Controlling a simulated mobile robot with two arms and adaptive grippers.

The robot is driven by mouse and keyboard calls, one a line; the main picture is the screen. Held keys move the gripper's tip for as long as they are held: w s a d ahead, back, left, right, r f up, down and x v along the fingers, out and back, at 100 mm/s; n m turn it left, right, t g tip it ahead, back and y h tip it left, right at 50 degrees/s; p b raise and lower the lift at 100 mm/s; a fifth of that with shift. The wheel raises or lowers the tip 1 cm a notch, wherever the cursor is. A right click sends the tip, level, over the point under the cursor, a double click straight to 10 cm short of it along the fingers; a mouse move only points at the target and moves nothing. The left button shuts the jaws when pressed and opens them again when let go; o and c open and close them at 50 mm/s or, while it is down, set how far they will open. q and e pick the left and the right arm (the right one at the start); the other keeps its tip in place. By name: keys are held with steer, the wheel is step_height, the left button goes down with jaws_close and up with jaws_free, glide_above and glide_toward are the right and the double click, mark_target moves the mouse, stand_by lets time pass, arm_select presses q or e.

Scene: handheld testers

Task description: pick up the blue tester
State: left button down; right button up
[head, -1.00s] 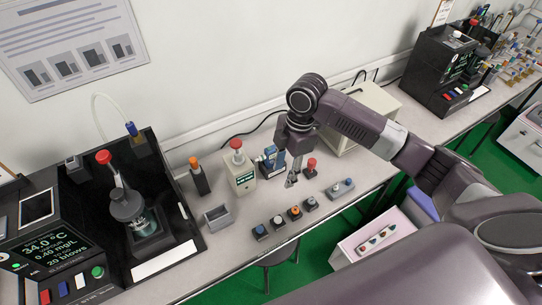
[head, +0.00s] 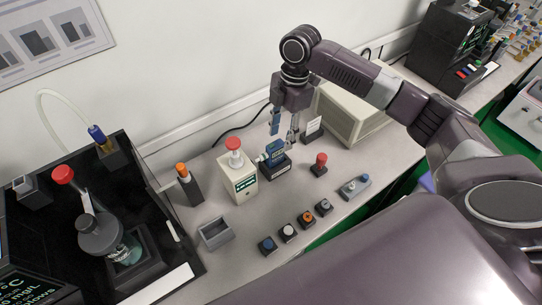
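The blue tester (head: 275,150) sits upright in a dark holder (head: 279,172) on the bench, in the middle of the head view. A small pale tip shows at its left side. My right gripper (head: 284,134) hangs fingers-down just above and slightly behind the tester in the picture. Its two fingers look apart, with nothing seen between them. Whether a finger touches the tester cannot be told. My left gripper is not in view.
A cream tester with a red cap (head: 237,172) stands close on the left. A red-topped knob (head: 319,165) is to the right. Several small buttons (head: 306,219) line the front, beside an open grey tray (head: 215,233). A beige box (head: 352,112) stands behind right.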

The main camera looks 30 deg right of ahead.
mark_target(279, 143)
steer(key=shift+w+f, duration=0.25)
steer(key=shift+f, duration=0.45)
steer(key=shift+s+a+f+p, duration=0.15)
steer(key=shift+a+f+p, duration=0.05)
steer(key=shift+f, duration=0.35)
steer(key=shift+s+a+f+p, duration=0.1)
steer(key=shift+a+f+p, duration=0.1)
steer(key=shift+f, duration=0.35)
steer(key=f, duration=0.2)
steer(key=a+f+p, duration=0.1)
steer(key=f, duration=0.1)
steer(key=shift+w+f, duration=0.1)
steer(key=shift+f, duration=0.15)
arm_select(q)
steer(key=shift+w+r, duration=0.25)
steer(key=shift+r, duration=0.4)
arm_select(e)
steer(key=shift+c, duration=0.2)
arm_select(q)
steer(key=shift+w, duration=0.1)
arm_select(e)
jaws_close()
